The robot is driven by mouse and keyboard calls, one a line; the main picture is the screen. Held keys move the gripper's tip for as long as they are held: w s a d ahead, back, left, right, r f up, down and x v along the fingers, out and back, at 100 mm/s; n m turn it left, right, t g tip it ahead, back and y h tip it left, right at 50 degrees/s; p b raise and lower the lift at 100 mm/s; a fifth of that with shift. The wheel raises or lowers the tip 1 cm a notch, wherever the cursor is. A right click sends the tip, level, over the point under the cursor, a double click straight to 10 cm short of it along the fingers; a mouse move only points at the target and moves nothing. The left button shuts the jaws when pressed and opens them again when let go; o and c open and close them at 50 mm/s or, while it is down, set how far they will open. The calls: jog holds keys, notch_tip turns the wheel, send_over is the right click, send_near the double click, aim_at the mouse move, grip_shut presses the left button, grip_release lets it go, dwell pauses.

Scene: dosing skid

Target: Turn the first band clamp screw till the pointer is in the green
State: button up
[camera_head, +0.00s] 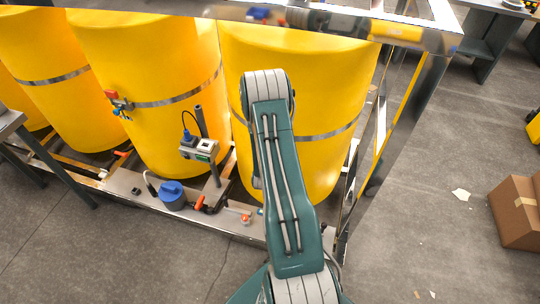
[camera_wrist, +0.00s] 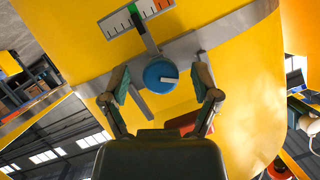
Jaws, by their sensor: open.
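My gripper (camera_wrist: 161,84) is open, one finger on each side of the knob, with gaps between. In the head view my arm hides the gripper and the knob.
In the head view several yellow tanks (camera_head: 145,60) stand in a metal frame (camera_head: 340,30). A blue-capped pump (camera_head: 172,195) and a small grey box (camera_head: 199,148) stand in front. A cardboard box (camera_head: 517,210) lies right. The floor between is mostly clear.

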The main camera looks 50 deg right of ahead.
jog(key=v, duration=1.1)
